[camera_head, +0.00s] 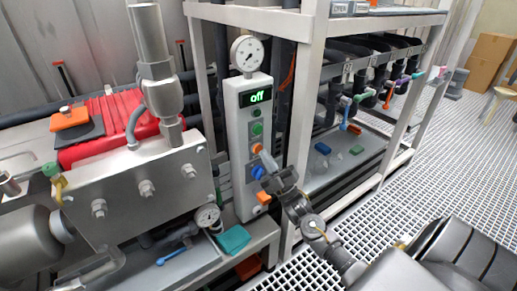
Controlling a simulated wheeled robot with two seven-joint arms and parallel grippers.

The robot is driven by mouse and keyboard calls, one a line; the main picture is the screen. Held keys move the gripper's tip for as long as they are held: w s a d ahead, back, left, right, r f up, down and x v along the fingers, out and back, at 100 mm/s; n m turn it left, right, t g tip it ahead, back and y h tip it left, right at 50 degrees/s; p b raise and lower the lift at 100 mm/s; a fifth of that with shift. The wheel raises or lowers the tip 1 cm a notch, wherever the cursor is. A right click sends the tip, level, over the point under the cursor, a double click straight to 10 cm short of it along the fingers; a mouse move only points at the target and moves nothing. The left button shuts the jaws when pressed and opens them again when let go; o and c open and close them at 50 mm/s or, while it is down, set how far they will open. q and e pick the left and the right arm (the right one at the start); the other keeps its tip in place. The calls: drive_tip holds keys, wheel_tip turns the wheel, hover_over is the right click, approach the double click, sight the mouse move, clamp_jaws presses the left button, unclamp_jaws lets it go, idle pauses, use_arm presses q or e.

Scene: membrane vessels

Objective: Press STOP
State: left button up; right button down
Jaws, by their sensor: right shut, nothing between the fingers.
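A grey upright control panel (240,150) stands in the middle of the view, with a lit green display (255,97) reading "off". Below the display are green buttons (257,128), an orange button (257,148), a blue knob (258,172) and a lower orange button (263,197). No STOP label is legible. My right gripper (268,162) is shut and empty, its tip in front of the panel close to the upper orange button and the blue knob. Whether it touches either cannot be told. My left gripper is not in view.
A round gauge (247,54) tops the panel. A steel block with pipes and a red part (108,120) stands left. A shelf rack (306,110) with dark hoses and coloured valve handles stands right. A teal cloth (233,240) lies below the panel. Grated floor (440,165) is open at right.

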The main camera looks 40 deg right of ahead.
drive_tip(key=shift+s, duration=0.25)
drive_tip(key=s+p, duration=0.2)
drive_tip(key=s, duration=0.2)
drive_tip(key=shift+s, duration=0.4)
idle(0.8)
